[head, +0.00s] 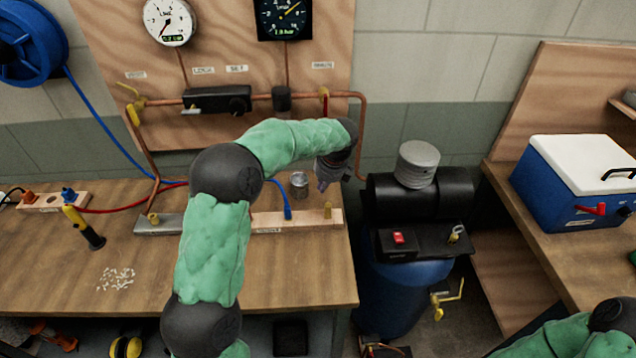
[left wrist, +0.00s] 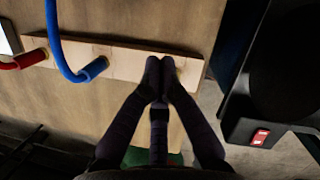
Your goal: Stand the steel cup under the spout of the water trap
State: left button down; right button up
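A small silvery steel cup (head: 299,184) stands upright on the bench, just behind the pale wooden rail. My left gripper (head: 323,184) points down close to the right of the cup, apart from it. In the left wrist view its fingertips (left wrist: 160,65) meet above the right end of the rail with nothing seen between them. The cup does not show in that view. I cannot clearly tell which fitting is the water trap; a dark unit (head: 282,98) sits on the copper pipe. My right gripper is out of view.
The wooden rail (head: 275,219) carries a blue hose fitting (head: 288,212) and a brass fitting (head: 328,210). A blue compressor tank (head: 390,280) stands right of the bench.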

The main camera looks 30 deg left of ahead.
aim_at(304, 186)
pick_arm(q)
jog(key=b+x, duration=0.3)
jog(key=x, duration=0.6)
jog(key=shift+s+a+f, duration=0.1)
jog(key=shift+f, duration=0.15)
jog(key=shift+w+a+r+b, duration=0.2)
jog(key=shift+w+a+b, duration=0.3)
jog(key=shift+a, duration=0.55)
jog(key=shift+w+a+r, duration=0.1)
jog(key=shift+w+a, duration=0.25)
jog(key=shift+a, duration=0.25)
jog(key=shift+a+r, duration=0.1)
jog(key=a+p, duration=0.1)
jog(key=w+a+p, duration=0.1)
jog(key=p, duration=0.1)
jog(key=shift+w+a+r, duration=0.1)
jog(key=shift+w+a, duration=0.05)
jog(key=shift+a, duration=0.1)
jog(key=shift+w+a+p, duration=0.15)
jog(key=shift+a+p, duration=0.15)
jog(key=shift+a, duration=0.05)
